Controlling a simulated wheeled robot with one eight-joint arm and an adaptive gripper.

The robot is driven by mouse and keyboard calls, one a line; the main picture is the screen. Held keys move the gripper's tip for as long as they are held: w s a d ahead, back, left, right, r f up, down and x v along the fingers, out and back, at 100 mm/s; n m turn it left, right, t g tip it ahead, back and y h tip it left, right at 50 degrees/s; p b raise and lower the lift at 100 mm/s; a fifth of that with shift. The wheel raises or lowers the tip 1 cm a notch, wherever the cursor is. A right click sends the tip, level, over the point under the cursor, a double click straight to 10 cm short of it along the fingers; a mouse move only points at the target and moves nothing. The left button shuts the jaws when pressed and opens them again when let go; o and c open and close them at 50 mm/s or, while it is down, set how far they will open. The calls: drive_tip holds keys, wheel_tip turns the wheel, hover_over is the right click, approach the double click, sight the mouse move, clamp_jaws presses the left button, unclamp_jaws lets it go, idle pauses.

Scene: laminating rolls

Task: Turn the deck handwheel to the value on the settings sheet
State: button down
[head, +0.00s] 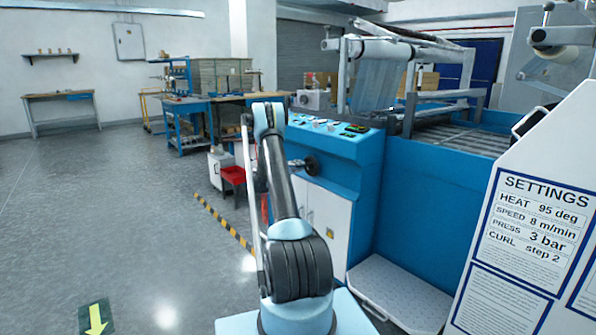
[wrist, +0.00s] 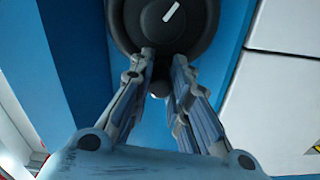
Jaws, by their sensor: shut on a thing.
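The dark round handwheel (head: 312,165) is on the side of the blue machine deck. In the wrist view the handwheel (wrist: 165,22) fills the top, with a white line on its face pointing up and right. My gripper (wrist: 163,58) is shut on the handwheel at its lower rim, where a small dark grip shows between the fingers. In the head view my gripper (head: 297,163) is small, beside the wheel. The settings sheet (head: 532,230) at right reads HEAT 95 deg, SPEED 8 m/min, PRESS 3 bar, CURL step 2. No wheel scale is readable.
A control panel (head: 335,127) with buttons and a small display tops the blue machine. The floor at left is open, with a yellow-black stripe (head: 222,222).

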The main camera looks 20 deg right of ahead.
idle(0.3)
drive_tip(key=c, duration=1.5)
unclamp_jaws()
drive_tip(key=shift+a, duration=0.1)
drive_tip(key=v, duration=1.1)
drive_tip(key=shift+s+a, duration=0.1)
drive_tip(key=shift+a, duration=0.3)
